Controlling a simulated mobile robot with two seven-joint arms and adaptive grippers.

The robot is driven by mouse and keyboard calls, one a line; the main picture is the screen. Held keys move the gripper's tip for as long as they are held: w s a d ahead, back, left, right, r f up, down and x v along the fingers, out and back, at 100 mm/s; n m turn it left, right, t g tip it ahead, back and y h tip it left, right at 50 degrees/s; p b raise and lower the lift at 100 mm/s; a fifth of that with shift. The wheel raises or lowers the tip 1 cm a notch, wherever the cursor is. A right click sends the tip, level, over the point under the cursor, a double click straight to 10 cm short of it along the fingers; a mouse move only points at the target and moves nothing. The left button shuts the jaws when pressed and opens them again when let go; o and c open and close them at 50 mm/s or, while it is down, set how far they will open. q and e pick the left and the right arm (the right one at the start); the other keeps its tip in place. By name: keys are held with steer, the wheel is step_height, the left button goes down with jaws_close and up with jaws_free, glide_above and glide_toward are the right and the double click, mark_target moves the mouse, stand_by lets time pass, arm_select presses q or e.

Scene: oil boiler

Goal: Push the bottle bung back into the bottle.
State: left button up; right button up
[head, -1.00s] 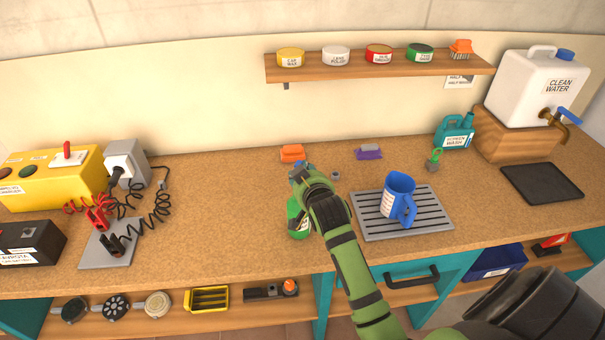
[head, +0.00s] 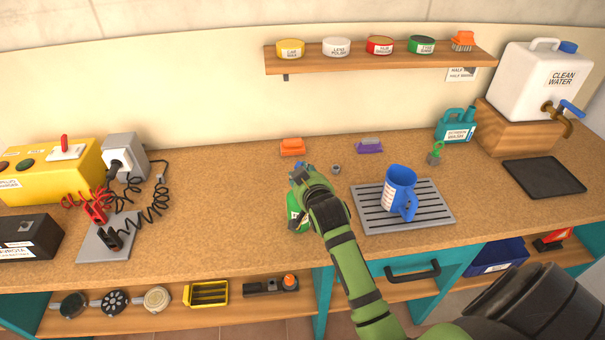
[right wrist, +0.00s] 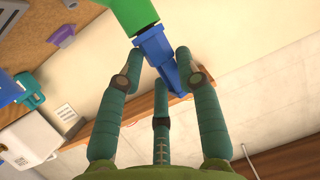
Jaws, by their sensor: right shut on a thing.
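A green bottle (head: 295,208) with a white label stands on the bench, partly hidden behind my right arm in the head view. In the right wrist view its green body (right wrist: 132,14) is at the top, with a blue piece (right wrist: 158,48) at its end. My right gripper (right wrist: 160,68) is shut on this blue piece; its fingers lie around it. In the head view the right gripper (head: 303,175) is at the bottle's top. A small grey round thing (head: 336,168) lies on the bench just beyond; I cannot tell if it is the bung. My left gripper is not in view.
A blue jug (head: 398,183) stands on a grey slotted tray (head: 436,218) to the right. An orange brush (head: 292,147) and a purple brush (head: 369,146) lie behind. A yellow charger (head: 62,178) is far left.

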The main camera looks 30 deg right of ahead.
steer(key=shift+f, duration=0.2)
steer(key=o, duration=1.2)
steer(key=shift+o, duration=0.2)
steer(key=v, duration=1.2)
